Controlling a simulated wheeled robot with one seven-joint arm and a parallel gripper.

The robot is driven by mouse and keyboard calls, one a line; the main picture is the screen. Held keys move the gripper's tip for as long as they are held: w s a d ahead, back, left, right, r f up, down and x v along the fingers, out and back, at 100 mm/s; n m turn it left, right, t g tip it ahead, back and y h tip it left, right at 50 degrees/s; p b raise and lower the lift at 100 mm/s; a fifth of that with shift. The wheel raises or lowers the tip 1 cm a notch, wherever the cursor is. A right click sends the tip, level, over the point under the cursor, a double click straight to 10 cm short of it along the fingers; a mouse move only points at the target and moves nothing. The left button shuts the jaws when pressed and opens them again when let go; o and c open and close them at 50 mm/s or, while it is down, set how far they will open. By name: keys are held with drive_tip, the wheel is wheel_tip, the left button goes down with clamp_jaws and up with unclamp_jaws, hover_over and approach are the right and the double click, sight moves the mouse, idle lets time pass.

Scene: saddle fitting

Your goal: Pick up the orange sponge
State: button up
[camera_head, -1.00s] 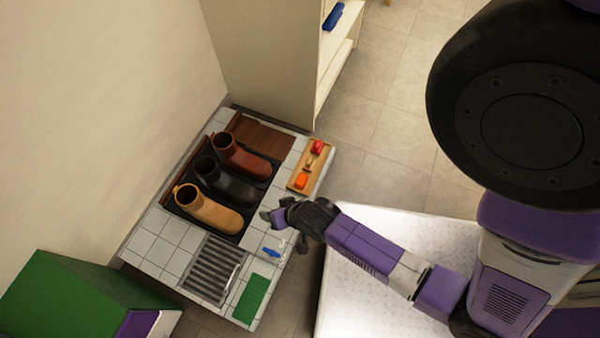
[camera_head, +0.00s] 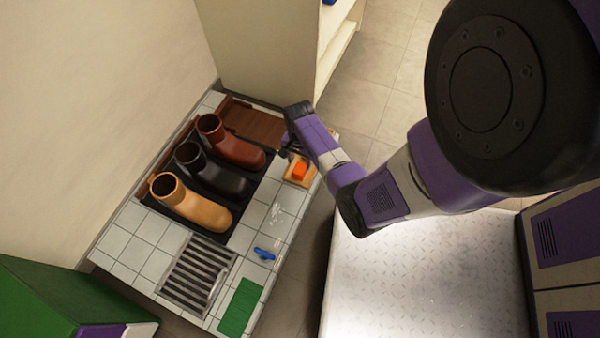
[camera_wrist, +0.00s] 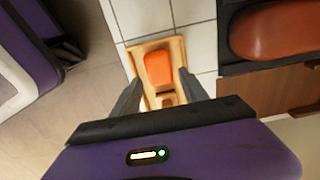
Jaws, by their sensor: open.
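The orange sponge (camera_head: 300,171) lies at the near end of a shallow wooden tray (camera_head: 312,177) on the tiled platform. In the wrist view the sponge (camera_wrist: 158,69) is in full sight, ahead of and between the fingertips of my gripper (camera_wrist: 155,82). My gripper (camera_head: 284,152) is open and empty, above the tray, with the fingers apart from the sponge. The arm hides the far part of the tray in the head view. In the wrist view, part of a small brown item (camera_wrist: 168,102) shows in the tray (camera_wrist: 177,49) between the fingers.
Three boots, brown (camera_head: 235,148), black (camera_head: 212,172) and tan (camera_head: 195,205), stand on a black mat left of the tray. A metal grate (camera_head: 197,272), a blue object (camera_head: 264,253) and a green mat (camera_head: 240,306) are on the near tiles. A tall cabinet (camera_head: 260,50) stands behind.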

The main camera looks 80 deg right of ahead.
sight(300, 169)
drive_tip(key=shift+a+f+b, duration=0.15)
drive_tip(key=shift+f+b, duration=1.85)
drive_tip(key=shift+f, duration=0.75)
drive_tip(key=c, duration=1.1)
drive_tip(key=shift+r, duration=0.1)
wheel_tip(300, 169, up, 20)
drive_tip(key=p, duration=1.1)
